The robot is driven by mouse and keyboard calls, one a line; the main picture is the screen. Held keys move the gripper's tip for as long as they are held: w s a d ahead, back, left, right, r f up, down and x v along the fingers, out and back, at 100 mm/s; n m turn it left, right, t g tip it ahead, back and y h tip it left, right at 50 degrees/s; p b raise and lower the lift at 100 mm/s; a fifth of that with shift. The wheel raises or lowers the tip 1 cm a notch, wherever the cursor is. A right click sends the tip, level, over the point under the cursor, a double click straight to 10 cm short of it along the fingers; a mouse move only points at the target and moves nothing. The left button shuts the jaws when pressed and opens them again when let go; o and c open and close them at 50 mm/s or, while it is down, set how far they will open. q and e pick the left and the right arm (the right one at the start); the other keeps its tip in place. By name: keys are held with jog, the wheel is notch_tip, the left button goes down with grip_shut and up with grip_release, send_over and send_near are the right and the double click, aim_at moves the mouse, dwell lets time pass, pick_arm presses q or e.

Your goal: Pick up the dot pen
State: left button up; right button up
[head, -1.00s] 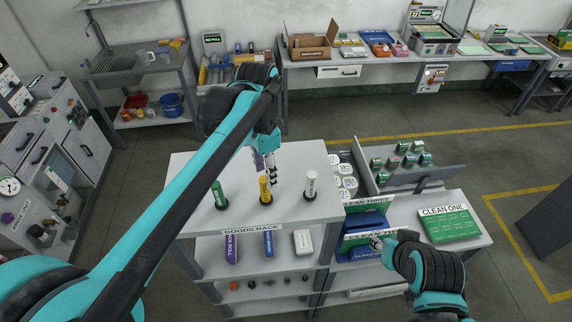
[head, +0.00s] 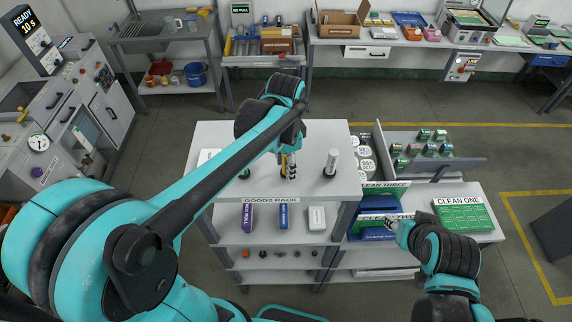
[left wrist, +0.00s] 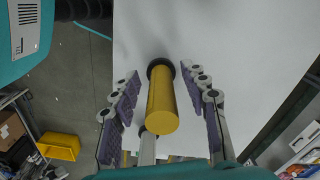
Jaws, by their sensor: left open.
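A yellow pen-like cylinder stands upright in a round black base on the white rack top; it shows clearly in the left wrist view (left wrist: 161,105). My left gripper (head: 289,170) is over it, and its open purple-padded fingers (left wrist: 160,82) are on either side of the cylinder, with gaps showing. In the head view the arm and fingers partly cover it. A green cylinder (head: 245,174), mostly hidden by the arm, stands to its left. No label shows which is the dot pen. My right gripper (head: 392,223) is near the blue trays; its jaws are unclear.
The goods rack (head: 225,215) has boxes and small parts on lower shelves. To the right are blue trays (head: 375,232), a green CLEAN ONE board (head: 463,214) and a bin of round white-topped items (head: 366,158). Rack top around the white cylinder is clear.

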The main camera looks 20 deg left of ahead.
pick_arm(q)
jog(key=shift+w+d, duration=0.1)
jog(key=shift+w, duration=0.1)
jog(key=c, duration=0.8)
grip_shut()
jog(key=shift+s, duration=0.1)
